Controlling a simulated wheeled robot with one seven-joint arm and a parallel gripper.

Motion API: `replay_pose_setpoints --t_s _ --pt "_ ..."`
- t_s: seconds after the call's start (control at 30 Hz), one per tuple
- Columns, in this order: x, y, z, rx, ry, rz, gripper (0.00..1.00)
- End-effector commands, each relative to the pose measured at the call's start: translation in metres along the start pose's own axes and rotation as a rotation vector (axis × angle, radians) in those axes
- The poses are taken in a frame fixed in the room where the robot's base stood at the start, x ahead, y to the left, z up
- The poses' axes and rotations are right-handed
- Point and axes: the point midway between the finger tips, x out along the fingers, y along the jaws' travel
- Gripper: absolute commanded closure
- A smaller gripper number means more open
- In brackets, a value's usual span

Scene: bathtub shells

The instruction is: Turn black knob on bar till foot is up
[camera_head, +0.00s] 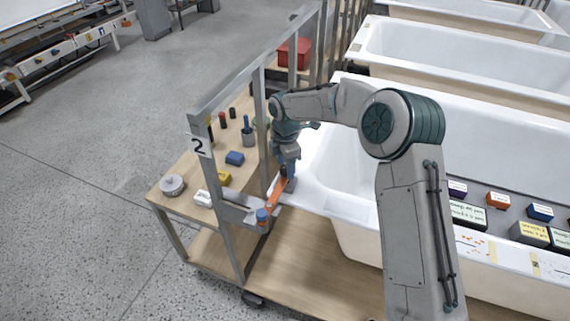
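My gripper (287,172) points down at the near left rim of the closest white bathtub (345,190), beside the upright of a grey metal frame (225,225). A short orange bar (275,194) slants from just under my gripper down to a blue cap (262,215) on the frame's lower crosspiece. My gripper is at the bar's upper end, where a small dark part (290,186) shows. I cannot tell if this is the black knob, or if my fingers touch it. The finger gap is too small and covered to read. I cannot make out a foot.
Open floor lies left.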

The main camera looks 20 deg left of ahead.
Motion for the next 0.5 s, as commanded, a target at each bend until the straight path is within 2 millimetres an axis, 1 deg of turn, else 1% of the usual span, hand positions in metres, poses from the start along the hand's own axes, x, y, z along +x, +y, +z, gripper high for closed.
replay_pose_setpoints --t_s 0.17,0.27,0.37,0.47,0.5 --pt "0.001 -0.001 0.000 0.001 0.000 -0.003 0.45" --pt "-0.005 -0.001 0.001 0.002 0.000 -0.003 0.45" --pt "-0.019 0.000 0.001 0.002 0.000 0.000 0.45" --pt "-0.040 0.000 0.001 0.002 -0.001 0.001 0.45" --pt "-0.050 0.000 0.001 0.002 -0.001 0.002 0.45"
